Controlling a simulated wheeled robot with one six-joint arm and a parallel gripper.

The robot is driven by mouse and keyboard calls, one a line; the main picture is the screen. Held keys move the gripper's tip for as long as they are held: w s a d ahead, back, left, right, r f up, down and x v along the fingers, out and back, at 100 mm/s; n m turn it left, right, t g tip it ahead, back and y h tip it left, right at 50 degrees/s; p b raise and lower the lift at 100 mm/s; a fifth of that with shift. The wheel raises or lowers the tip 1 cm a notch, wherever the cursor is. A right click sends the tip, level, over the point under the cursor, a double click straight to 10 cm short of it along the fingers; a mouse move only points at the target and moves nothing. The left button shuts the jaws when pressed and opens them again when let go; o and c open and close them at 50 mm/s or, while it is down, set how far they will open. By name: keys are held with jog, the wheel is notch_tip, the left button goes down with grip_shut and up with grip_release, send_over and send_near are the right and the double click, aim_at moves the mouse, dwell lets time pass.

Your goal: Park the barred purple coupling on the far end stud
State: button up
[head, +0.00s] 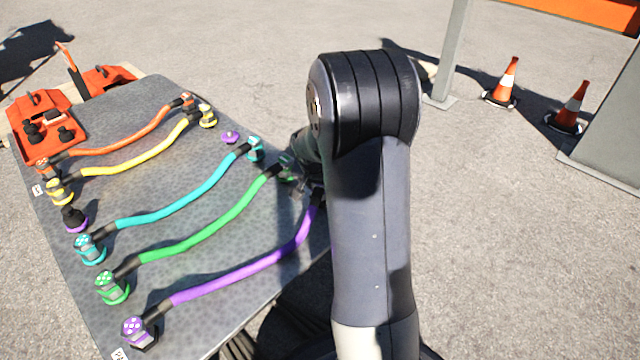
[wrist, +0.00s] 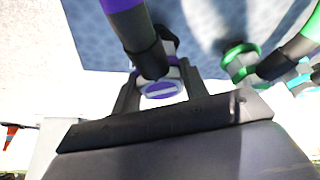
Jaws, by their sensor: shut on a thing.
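The barred purple coupling (wrist: 160,88) shows in the wrist view, with a white bar on its round purple face. My gripper (wrist: 158,92) is shut on it, one finger on each side. In the head view my gripper (head: 304,188) is mostly hidden behind my arm at the board's right edge, and the coupling cannot be made out. The purple cable (head: 245,268) runs from there to a dotted purple coupling (head: 134,330) at the near left. A low bare purple stud (head: 231,137) stands on the right side, between the yellow and cyan ends.
Orange (head: 125,142), yellow (head: 135,163), cyan (head: 170,208) and green (head: 200,237) cables cross the grey board (head: 150,105). A black cap on a purple base (head: 75,219) stands at left. The green end (wrist: 240,62) is close to my gripper. Traffic cones (head: 503,80) stand beyond.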

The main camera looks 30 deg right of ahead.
jog(key=shift+f, duration=0.25)
jog(key=o, duration=1.2)
jog(key=p+v, duration=0.3)
jog(key=v, duration=0.8)
jog(key=shift+p, duration=0.3)
